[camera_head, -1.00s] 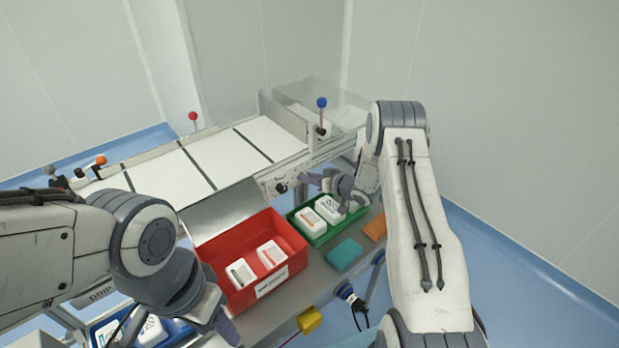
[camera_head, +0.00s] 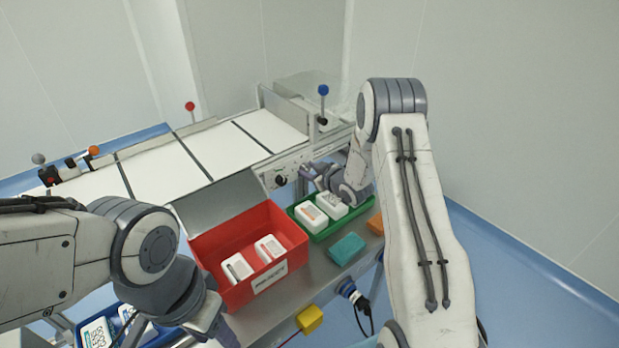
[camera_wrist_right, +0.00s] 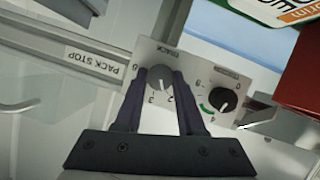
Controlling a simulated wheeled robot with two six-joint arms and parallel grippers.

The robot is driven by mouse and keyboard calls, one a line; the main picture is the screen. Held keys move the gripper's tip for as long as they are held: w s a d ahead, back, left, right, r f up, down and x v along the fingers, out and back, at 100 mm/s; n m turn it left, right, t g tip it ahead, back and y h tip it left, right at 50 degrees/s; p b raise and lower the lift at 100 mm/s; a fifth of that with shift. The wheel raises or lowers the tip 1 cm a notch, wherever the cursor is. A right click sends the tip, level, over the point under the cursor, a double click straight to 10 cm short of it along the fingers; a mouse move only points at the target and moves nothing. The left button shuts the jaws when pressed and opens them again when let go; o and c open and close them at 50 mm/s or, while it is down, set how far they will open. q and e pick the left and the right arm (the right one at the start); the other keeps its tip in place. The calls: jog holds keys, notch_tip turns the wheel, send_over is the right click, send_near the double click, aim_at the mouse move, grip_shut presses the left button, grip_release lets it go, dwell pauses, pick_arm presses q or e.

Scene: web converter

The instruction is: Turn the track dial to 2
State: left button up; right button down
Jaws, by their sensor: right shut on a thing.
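The track dial (camera_wrist_right: 160,80) is a round grey knob on a light panel in the right wrist view. My right gripper (camera_wrist_right: 161,76) is shut on this dial, with one dark finger on either side. In the head view my right gripper (camera_head: 308,172) is at the conveyor's front side, above the green tray. My left gripper (camera_head: 222,328) is low beside the red box, and its fingertips are not clear.
A black knob (camera_wrist_right: 224,95) with a green arc sits right beside the dial. A PACK STOP label (camera_wrist_right: 92,60) is to the left. The red box (camera_head: 237,290) and green tray (camera_head: 327,235) hold white packs. A blue-knobbed lever (camera_head: 323,104) stands behind my right gripper.

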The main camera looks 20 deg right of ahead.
jog(key=shift+f+n+t+h+b, duration=0.35)
jog(key=shift+n+b, duration=0.25)
jog(key=shift+b, duration=0.65)
jog(key=shift+s+r+n+h+b, duration=0.1)
jog(key=shift+r+n+h+b, duration=0.25)
jog(key=shift+b, duration=0.3)
jog(key=c, duration=0.5)
grip_release()
jog(key=shift+a, duration=0.1)
jog(key=v, duration=1)
jog(key=shift+s, duration=0.2)
